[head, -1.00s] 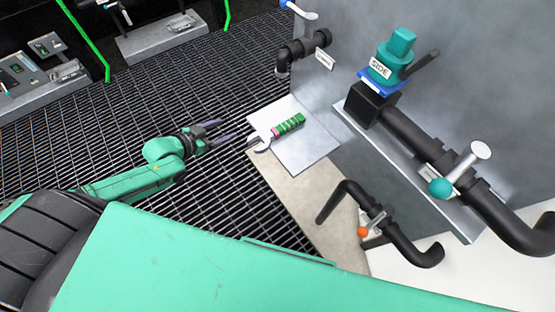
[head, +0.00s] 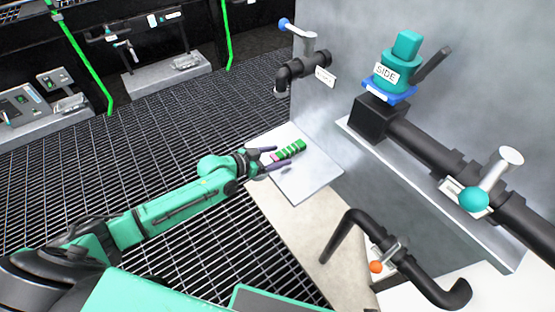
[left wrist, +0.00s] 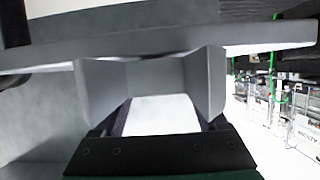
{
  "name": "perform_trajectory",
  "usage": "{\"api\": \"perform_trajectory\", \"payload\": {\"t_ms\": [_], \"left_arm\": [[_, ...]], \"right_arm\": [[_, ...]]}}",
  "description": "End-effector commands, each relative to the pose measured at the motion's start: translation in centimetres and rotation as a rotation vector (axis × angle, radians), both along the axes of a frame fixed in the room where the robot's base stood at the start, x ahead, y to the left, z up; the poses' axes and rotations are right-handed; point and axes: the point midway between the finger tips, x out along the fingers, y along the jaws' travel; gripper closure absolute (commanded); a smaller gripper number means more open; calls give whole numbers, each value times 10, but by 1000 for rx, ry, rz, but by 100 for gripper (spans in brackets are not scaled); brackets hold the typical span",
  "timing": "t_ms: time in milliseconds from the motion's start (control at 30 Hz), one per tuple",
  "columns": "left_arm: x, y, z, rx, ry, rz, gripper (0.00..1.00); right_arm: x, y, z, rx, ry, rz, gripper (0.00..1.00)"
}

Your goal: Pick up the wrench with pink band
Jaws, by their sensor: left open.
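The wrench (head: 292,149) lies on a pale flat plate (head: 315,181) beside the grey wall. Its green ribbed handle shows, with a pink band near the gripper end. The wrench's metal head is mostly hidden by my left gripper. My left gripper (head: 283,157) is open, with its two dark fingers on either side of the wrench near the band. I cannot tell whether they touch it. The left wrist view shows grey finger shapes and a bright surface, but the wrench is not clear there. My right gripper is not in view.
The grey wall (head: 340,110) rises right behind the plate. A black pipe with a blue-handled valve (head: 302,68) stands above it. A black pipe with an orange knob (head: 376,267) is in front. Dark floor grating (head: 150,150) is open at left.

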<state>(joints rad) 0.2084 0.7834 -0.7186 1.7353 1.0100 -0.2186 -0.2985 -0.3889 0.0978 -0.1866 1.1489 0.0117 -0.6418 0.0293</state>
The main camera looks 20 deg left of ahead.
Motion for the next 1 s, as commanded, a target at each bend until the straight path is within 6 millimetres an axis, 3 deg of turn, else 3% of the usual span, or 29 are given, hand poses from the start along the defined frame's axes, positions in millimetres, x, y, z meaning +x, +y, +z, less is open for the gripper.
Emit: {"api": "perform_trajectory", "payload": {"t_ms": [233,433,767,867,1000], "left_arm": [[4,-3,-2,1,1,0,25],[3,-3,-2,1,1,0,100],[4,-3,3,0,-1,0,100],[3,-3,21,-1,-2,0,100],[4,-3,59,1,-5,-1,100]], "right_arm": [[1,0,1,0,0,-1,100],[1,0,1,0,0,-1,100],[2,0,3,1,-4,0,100],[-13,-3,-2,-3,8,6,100],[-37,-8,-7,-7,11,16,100]]}}
